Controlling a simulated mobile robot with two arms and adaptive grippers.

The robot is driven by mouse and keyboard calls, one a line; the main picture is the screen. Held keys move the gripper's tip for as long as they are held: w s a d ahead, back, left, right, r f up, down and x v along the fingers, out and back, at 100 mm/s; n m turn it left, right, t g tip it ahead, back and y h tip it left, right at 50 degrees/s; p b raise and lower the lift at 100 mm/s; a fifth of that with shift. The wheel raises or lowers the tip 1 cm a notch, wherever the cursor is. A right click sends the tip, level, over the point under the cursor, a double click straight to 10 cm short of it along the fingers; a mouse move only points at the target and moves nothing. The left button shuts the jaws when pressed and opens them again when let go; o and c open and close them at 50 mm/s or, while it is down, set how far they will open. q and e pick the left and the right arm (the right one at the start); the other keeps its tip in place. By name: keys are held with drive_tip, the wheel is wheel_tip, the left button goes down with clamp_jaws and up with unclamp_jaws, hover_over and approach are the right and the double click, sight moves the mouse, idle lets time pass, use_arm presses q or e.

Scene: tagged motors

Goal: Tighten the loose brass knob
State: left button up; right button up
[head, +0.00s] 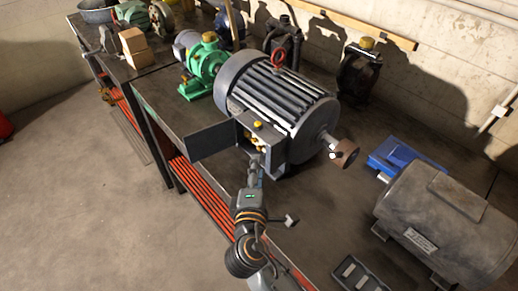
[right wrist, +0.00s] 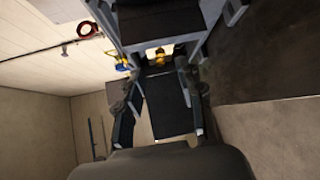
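A large grey finned motor (head: 275,95) stands on the bench with a small terminal box on its near side. The box's grey door (head: 211,141) is swung open to the left. Brass knobs (head: 248,136) show small inside the box; I cannot tell which is loose. My right gripper (head: 256,162) is at the front of the box, just below the brass parts. In the right wrist view its two fingers (right wrist: 160,78) are spread apart with nothing between them. A brass knob (right wrist: 159,57) shows ahead, beyond the fingertips. My left gripper is not in view.
A green pump (head: 203,65) stands left of the motor. A brown shaft pulley (head: 345,152) sticks out on its right. A blue object (head: 392,156) and a second grey motor (head: 445,220) lie further right. The floor at left is free.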

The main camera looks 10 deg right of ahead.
sight(259, 150)
drive_tip(key=p+x, duration=0.1)
drive_tip(key=x, duration=0.5)
drive_tip(key=shift+w, duration=0.25)
drive_tip(key=shift+c, duration=0.2)
clamp_jaws()
